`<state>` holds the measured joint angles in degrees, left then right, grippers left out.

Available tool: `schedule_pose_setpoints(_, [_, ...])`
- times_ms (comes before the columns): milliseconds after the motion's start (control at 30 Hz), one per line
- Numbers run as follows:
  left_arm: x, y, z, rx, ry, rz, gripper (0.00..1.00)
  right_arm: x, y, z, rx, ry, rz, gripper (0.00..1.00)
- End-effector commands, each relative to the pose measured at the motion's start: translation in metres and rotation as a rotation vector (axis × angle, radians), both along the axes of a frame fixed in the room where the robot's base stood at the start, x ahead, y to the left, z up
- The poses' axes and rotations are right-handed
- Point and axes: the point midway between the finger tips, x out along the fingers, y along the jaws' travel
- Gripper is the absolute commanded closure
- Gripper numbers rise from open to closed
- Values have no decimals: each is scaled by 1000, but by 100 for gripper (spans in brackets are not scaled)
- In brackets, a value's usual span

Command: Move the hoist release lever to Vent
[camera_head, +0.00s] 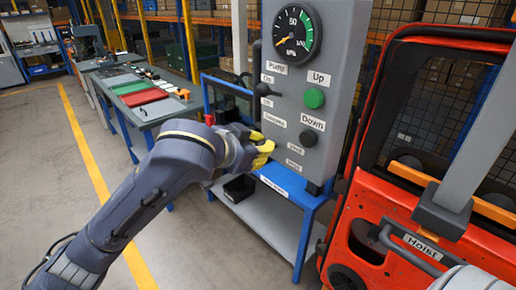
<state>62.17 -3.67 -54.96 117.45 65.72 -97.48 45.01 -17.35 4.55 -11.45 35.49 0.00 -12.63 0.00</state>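A grey control panel (343,64) stands at the upper middle. It carries a gauge, a green button by "Up", a black button by "Down" and a black-knobbed lever (264,89) by the "Pump" and "On" labels. Small labels (274,119) run lower on the panel and are hard to read; I cannot make out "Vent" for sure. My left gripper (264,149), with yellow fingertips, is at the panel's lower left. It covers that spot, so any lever there is hidden. I cannot tell whether its fingers are open, shut or touching anything. My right gripper is not in view.
The panel stands on a blue-framed bench (312,200) with a black bin (239,188) on its lower shelf. A red door (398,226) with a part labelled "Hoist" (423,246) fills the right side. A workbench (148,112) stands left. The floor at lower left is clear.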

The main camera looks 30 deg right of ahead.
Motion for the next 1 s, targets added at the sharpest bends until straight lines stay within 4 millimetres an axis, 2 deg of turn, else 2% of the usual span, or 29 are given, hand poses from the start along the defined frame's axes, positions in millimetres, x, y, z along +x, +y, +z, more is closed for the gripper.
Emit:
schedule_pose_setpoints(567, [1, 0, 2, 20, 5, 0, 100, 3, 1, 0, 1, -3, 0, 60])
schedule_pose_setpoints(600, [1, 0, 2, 20, 5, 0, 92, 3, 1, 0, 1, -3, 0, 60])
schedule_pose_setpoints(900, [0, -1, 2, 21, 6, 0, 57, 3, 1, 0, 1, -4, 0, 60])
schedule_pose_setpoints(1000, [0, -1, 1, 21, 6, 0, 56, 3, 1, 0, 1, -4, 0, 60])
